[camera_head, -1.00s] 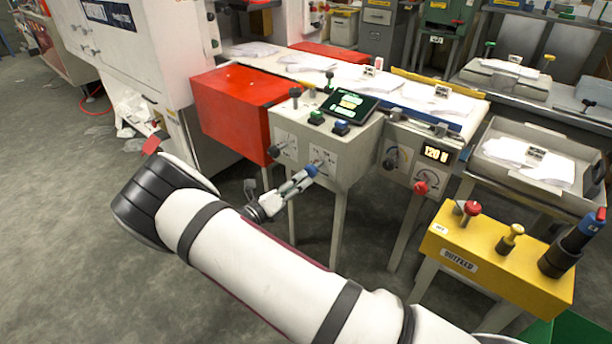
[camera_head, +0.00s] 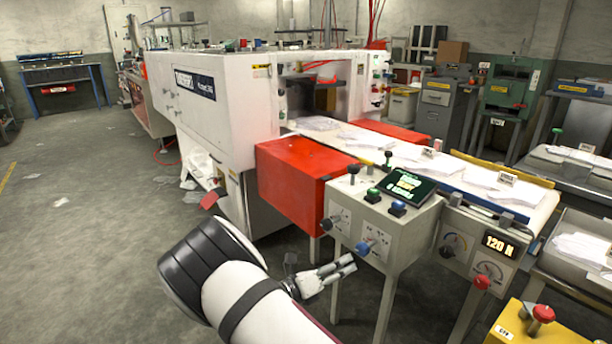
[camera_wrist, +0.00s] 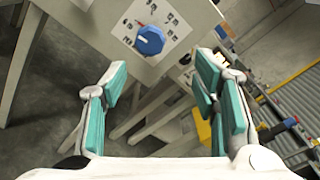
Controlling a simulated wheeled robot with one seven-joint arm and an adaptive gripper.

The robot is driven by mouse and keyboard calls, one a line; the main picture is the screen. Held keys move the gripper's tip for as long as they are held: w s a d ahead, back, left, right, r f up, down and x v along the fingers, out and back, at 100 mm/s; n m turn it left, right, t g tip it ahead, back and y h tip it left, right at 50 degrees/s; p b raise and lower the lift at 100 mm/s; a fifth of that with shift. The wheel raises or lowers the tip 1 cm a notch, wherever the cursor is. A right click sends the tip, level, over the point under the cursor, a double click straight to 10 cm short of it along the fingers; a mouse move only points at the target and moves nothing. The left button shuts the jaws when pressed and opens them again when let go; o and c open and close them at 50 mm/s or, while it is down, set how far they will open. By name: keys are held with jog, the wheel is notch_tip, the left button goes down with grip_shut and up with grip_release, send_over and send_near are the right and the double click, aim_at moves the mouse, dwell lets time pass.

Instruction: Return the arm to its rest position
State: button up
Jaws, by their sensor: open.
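My gripper (camera_head: 345,268) is in front of the grey control box (camera_head: 415,238), below and left of the blue knob (camera_head: 363,248) on its front panel. In the wrist view my gripper (camera_wrist: 160,95) has its two teal-padded fingers spread wide apart with nothing between them. The blue knob (camera_wrist: 150,40) shows beyond the fingertips, on a white plate with small symbols, and is apart from them. My arm, white with dark bands, reaches in from the bottom of the head view.
A red box (camera_head: 300,180) stands left of the control box, by a large white machine (camera_head: 215,110). A conveyor (camera_head: 460,180) with paper stacks runs behind. A yellow box (camera_head: 525,325) with a red knob stands at the lower right.

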jog(key=s+d+r+m+g+y, duration=0.3)
jog(key=s+d+r+m+g, duration=0.35)
jog(key=s+r+m, duration=0.3)
jog(key=s+d+r+m+g+y, duration=0.3)
jog(key=s+d+r+m+g, duration=0.3)
jog(key=s+r+m, duration=0.4)
jog(key=s+a+r+m+t+y, duration=0.25)
jog(key=s+m+y, duration=0.35)
jog(key=s, duration=0.7)
jog(key=s+a+r+m+t+y, duration=0.1)
jog(key=s+r+m+y, duration=0.25)
jog(key=s+m, duration=0.75)
notch_tip(320, 180, up, 23)
jog(key=s+n+t+p, duration=0.2)
jog(key=n+t+p, duration=0.1)
jog(key=p, duration=1.8)
jog(key=shift+s+a+t, duration=0.15)
jog(key=shift+a+t, duration=0.1)
jog(key=shift+t, duration=0.05)
jog(key=shift+f+h, duration=0.1)
jog(key=shift+h, duration=0.15)
